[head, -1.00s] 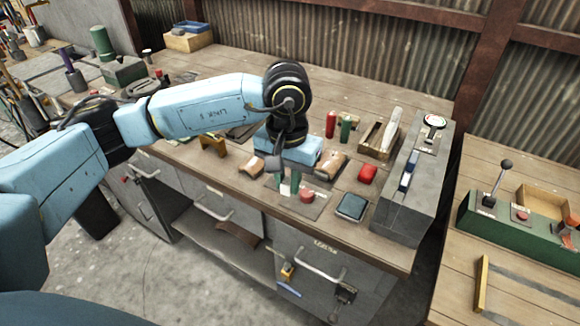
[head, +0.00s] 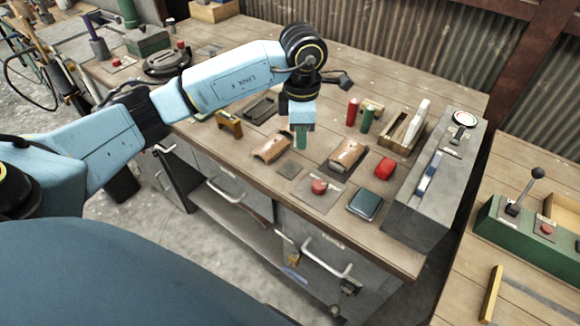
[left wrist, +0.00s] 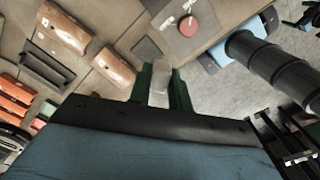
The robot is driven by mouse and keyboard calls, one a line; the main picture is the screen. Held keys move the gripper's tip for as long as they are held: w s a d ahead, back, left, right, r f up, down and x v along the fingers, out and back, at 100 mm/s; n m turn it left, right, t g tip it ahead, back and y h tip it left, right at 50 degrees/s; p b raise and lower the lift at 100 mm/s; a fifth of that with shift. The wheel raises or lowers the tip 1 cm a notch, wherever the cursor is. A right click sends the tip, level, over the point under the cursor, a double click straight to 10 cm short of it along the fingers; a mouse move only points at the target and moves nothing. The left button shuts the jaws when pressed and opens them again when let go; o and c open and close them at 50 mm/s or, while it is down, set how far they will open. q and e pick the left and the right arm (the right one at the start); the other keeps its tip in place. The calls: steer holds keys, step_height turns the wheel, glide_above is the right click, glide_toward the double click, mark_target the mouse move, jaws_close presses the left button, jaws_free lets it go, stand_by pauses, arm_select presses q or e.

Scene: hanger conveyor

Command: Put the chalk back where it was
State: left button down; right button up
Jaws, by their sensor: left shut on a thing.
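My left gripper (head: 301,146) hangs pointing down over the workbench in the head view, above the area between two tan curved pieces. In the left wrist view its green fingers (left wrist: 165,85) are shut on a pale grey-white block, which appears to be the chalk (left wrist: 159,86). The chalk is hidden behind the fingers in the head view. A small dark square (head: 291,170) lies bare on the bench, below the gripper in the picture. The tan curved pieces (head: 272,147) and (head: 347,152) lie on either side. My right gripper is not in view.
Red and green cylinders (head: 352,112), a wooden tray (head: 391,136) and a grey console (head: 424,210) stand right.

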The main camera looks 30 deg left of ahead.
mark_target(290, 169)
arm_select(q)
steer(key=a+f+n, duration=0.1)
steer(key=f+n, duration=0.2)
steer(key=a+f+n, duration=0.1)
steer(key=f+n, duration=0.3)
steer(key=a+f+n, duration=0.1)
steer(key=f+n, duration=0.2)
steer(key=f, duration=0.1)
steer(key=shift+w+a+n+p, duration=0.15)
steer(key=shift+w+n+p, duration=0.15)
steer(key=shift+w+p, duration=0.1)
steer(key=shift+f, duration=0.15)
steer(key=c, duration=1.3)
jaws_free()
step_height(290, 169, up, 12)
steer(key=shift+r, duration=0.2)
